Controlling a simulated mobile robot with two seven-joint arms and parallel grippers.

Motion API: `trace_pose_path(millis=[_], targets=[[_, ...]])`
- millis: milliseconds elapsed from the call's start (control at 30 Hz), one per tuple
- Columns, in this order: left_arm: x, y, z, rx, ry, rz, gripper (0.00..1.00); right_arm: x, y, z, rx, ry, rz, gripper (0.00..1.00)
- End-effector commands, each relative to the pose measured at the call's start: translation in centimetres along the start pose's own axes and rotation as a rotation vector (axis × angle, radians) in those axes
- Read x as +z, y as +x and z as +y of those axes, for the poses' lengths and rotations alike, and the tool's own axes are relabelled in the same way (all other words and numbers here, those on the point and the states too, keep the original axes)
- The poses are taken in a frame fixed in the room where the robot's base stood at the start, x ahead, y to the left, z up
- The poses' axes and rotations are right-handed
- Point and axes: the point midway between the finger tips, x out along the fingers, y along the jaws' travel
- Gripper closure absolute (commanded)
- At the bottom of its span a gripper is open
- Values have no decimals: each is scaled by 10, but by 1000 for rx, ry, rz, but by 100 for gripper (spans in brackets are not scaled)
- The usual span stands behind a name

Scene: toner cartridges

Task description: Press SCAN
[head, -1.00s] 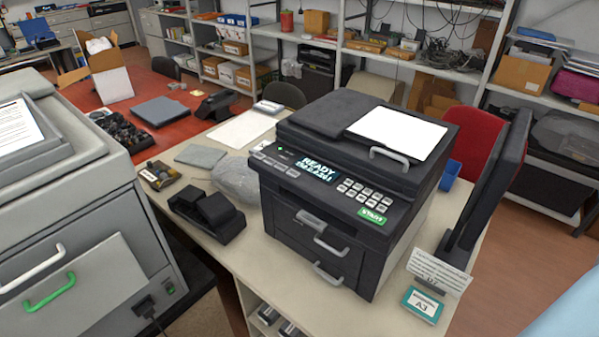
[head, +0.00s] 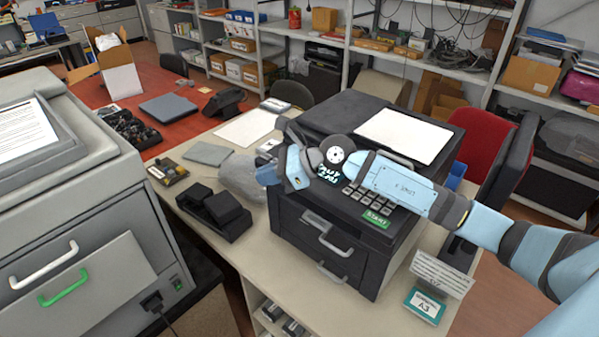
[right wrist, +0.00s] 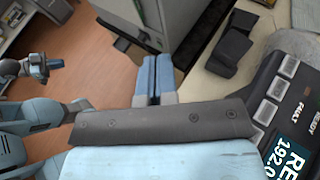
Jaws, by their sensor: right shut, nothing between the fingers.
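The dark printer (head: 330,240) stands on the table with a READY display, a keypad and a green START button (head: 377,218). My right arm reaches across its control panel from the right. My right gripper (head: 264,176) is shut and empty over the panel's left end, hiding most of the button row and part of the display in the head view. In the right wrist view its closed fingers (right wrist: 154,75) point past the printer's edge. Several pale buttons (right wrist: 278,88) run beside the display (right wrist: 290,155); no SCAN label is readable. My left gripper (right wrist: 42,66) shows small at the left there.
A black device (head: 215,212) and a grey bag-like lump (head: 240,178) lie left of the printer. A large grey machine (head: 90,200) stands at the left. A dark upright panel (head: 510,165), a sign (head: 443,273) and an A3 card (head: 425,306) are at the right.

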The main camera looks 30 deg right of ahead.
Motion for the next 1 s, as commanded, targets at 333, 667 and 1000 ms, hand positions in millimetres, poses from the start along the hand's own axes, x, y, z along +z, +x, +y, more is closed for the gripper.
trace_pose_path(millis=[333, 667, 1000], targets=[[-2, -2, 0, -1, -2, -1, 100, 12, -76, -101, -218, -471, 471, 100], [0, -3, 1, -1, -3, -4, 100, 12, -80, -105, -227, -484, 492, 100], [2, -2, 1, -1, -3, -4, 100, 2, -70, -99, -224, -483, 489, 100]])
